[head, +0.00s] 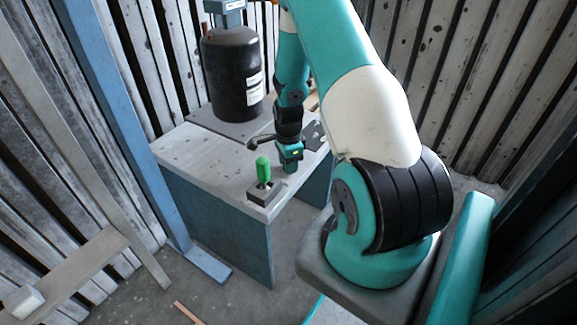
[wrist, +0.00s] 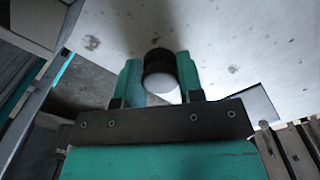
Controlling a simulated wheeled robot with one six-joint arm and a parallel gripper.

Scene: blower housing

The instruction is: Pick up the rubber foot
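In the wrist view the rubber foot (wrist: 159,62) is a short black cylinder with a pale grey round face towards me. It sits between the two teal fingers of my gripper (wrist: 160,76). The fingers meet its left and right sides with no visible gap. In the head view my gripper (head: 290,157) points down at the right part of the grey table (head: 203,160), near its front edge. The foot cannot be made out there. Whether it touches the tabletop is unclear.
A large black tank (head: 232,75) stands at the back. The tabletop's left part is clear.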

